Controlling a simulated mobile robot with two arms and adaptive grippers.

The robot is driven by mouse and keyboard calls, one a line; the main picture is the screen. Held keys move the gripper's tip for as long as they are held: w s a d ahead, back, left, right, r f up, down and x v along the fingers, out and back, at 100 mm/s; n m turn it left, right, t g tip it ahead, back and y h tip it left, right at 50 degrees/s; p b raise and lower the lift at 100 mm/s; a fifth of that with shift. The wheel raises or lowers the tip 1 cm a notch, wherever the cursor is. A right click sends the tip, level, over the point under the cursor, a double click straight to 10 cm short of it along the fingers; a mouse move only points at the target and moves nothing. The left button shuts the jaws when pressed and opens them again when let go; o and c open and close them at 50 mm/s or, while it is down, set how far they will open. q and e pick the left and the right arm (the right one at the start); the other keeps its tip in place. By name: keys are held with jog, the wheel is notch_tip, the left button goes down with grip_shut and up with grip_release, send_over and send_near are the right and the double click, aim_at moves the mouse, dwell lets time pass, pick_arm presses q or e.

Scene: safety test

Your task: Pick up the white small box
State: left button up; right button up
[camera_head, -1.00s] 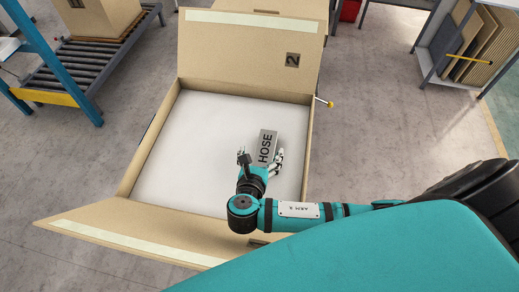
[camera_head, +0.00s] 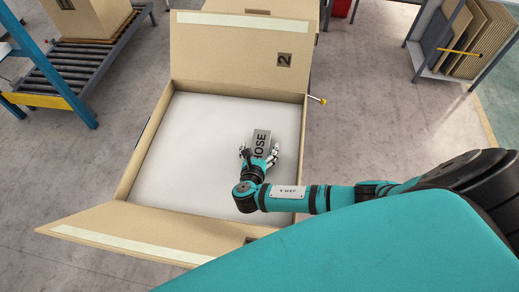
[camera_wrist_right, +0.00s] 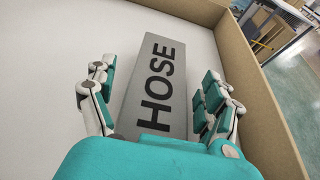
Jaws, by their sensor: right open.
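A small grey-white box marked HOSE (camera_head: 261,137) lies on the white floor of a large open cardboard box (camera_head: 128,182). In the right wrist view the HOSE box (camera_wrist_right: 160,72) lies lengthwise between the spread fingers of my right gripper (camera_wrist_right: 155,95). In the head view my right gripper (camera_head: 259,158) is at the near end of the HOSE box and covers part of it. The fingers are open, with gaps between them and the HOSE box's sides. My left gripper is not in view.
The cardboard box's right wall stands close beside my right gripper. Its flaps are folded outward at the back and front. A roller conveyor (camera_head: 85,58) is at the far left, and a shelf with cardboard sheets (camera_head: 472,40) at the far right.

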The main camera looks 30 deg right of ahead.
jog(key=shift+s, duration=0.1)
jog(key=c, duration=1.3)
jog(key=shift+r, duration=0.1)
jog(key=shift+c, duration=0.2)
